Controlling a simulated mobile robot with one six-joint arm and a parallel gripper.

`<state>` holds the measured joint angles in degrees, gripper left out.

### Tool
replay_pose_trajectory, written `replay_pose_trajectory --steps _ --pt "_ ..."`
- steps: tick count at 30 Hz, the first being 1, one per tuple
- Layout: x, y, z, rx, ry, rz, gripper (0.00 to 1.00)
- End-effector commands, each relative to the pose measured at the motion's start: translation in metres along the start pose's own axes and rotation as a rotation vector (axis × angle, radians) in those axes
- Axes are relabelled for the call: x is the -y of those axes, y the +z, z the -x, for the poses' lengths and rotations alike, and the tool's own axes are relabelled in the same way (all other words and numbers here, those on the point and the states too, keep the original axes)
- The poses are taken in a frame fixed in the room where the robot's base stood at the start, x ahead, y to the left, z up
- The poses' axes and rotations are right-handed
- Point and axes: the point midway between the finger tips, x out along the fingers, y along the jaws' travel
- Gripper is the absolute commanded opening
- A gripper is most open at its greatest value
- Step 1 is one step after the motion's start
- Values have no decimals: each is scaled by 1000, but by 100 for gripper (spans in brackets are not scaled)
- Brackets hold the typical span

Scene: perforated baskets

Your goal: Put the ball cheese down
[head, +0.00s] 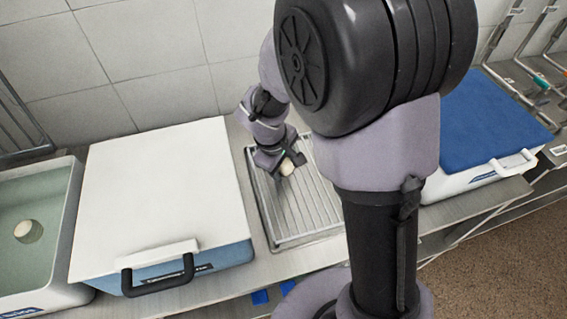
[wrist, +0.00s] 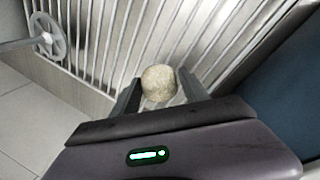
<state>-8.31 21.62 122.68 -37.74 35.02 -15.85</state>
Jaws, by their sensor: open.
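The ball cheese (wrist: 159,83) is a small, round, pale, rough-skinned ball. In the wrist view it sits between the two open fingers of my gripper (wrist: 160,95), over the bars of a metal rack. In the head view the ball cheese (head: 287,167) shows beside my gripper (head: 283,163), at the back part of the slatted metal rack tray (head: 296,238). The fingers stand on either side of it with the jaws open. Whether the ball touches the bars is hard to tell.
A white-lidded cooler box (head: 150,190) stands left of the rack. Further left, an open tub of liquid (head: 62,195) holds another pale round piece (head: 28,231). A blue-lidded box (head: 490,120) is at the right. The rack's front part is clear.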

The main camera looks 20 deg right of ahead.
Motion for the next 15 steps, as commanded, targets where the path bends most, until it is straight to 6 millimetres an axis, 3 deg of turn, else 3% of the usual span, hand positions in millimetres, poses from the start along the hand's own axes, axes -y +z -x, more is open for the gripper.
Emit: replay_pose_trajectory --steps 9,15 --pt "-3 -1 87 -5 3 1 54" --pt "-1 0 119 -3 1 0 54"
